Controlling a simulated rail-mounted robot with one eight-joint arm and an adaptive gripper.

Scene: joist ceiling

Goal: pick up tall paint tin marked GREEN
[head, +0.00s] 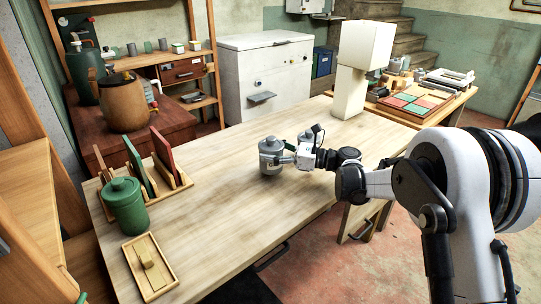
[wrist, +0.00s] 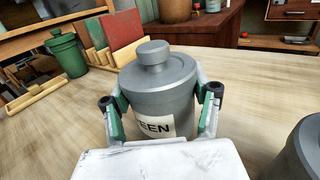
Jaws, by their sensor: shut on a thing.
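A grey lidded tin (head: 270,156) is near the middle of the wooden table (head: 215,215). In the wrist view this grey tin (wrist: 158,85) has a white label on which "EEN" can be read; the rest of the word is hidden. My gripper (head: 284,157) is shut on it, with one green-padded finger on each side in the wrist view (wrist: 160,110). The tin is upright, and I cannot tell whether its base touches the table. A second grey tin (head: 305,137) stands close by, partly hidden behind my gripper; its edge shows at the lower right of the wrist view (wrist: 306,150).
A green lidded tin (head: 125,207) stands at the table's left, beside a wooden rack (head: 181,183) of coloured boards and a shallow wooden tray (head: 150,267). A cream lamp-like block (head: 350,90) stands at the far right. The table's middle left is clear.

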